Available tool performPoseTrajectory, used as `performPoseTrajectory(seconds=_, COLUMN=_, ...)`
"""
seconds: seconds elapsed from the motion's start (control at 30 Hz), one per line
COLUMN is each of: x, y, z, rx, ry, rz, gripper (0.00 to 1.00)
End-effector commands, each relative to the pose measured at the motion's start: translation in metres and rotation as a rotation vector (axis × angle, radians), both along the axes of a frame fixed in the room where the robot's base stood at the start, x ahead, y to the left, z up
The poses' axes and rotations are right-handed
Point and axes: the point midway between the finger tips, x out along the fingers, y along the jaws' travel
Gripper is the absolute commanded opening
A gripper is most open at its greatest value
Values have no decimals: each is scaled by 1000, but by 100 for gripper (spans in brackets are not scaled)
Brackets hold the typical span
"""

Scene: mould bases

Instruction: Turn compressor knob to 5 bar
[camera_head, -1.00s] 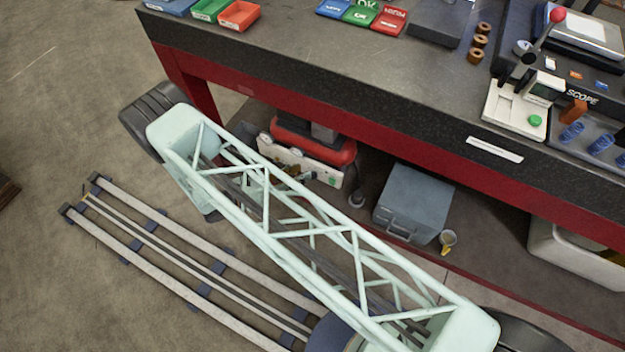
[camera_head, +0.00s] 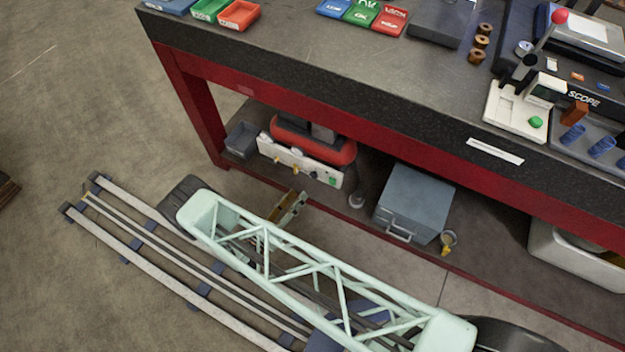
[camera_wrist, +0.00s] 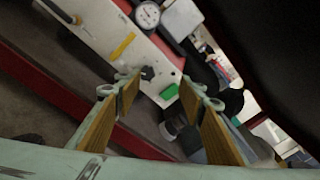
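The compressor has a red tank (camera_head: 340,152) and a pale front panel (camera_head: 270,150), and it stands on the shelf under the bench. In the wrist view the panel (camera_wrist: 97,30) shows tilted, with a round white gauge (camera_wrist: 148,14), a yellow strip, a small dark knob (camera_wrist: 148,73) and a green button (camera_wrist: 169,91). The gauge reading and knob setting are too small to read. My gripper (camera_wrist: 160,95) is open and empty, with tan pads on both sides. The knob appears between the fingertips, beyond them and apart. In the head view my gripper (camera_head: 290,208) is in front of the panel.
The red bench edge (camera_head: 400,140) overhangs the shelf. A grey metal box (camera_head: 415,205) and a small yellow-and-grey item (camera_head: 447,242) stand to the right, and a grey bin (camera_head: 241,140) to the left. Floor rails (camera_head: 150,245) run at lower left.

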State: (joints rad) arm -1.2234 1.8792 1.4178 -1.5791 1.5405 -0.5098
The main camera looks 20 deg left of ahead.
Motion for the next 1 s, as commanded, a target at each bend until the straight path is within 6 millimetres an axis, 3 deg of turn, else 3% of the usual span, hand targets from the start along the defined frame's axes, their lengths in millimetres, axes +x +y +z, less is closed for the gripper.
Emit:
performPoseTrajectory(seconds=0.3, x=-19, y=3, z=-34, rx=-54, ry=-13, rz=112, gripper=37)
performPoseTrajectory(seconds=1.0, x=-19, y=3, z=-38, rx=-62, ry=-15, rz=129, gripper=37)
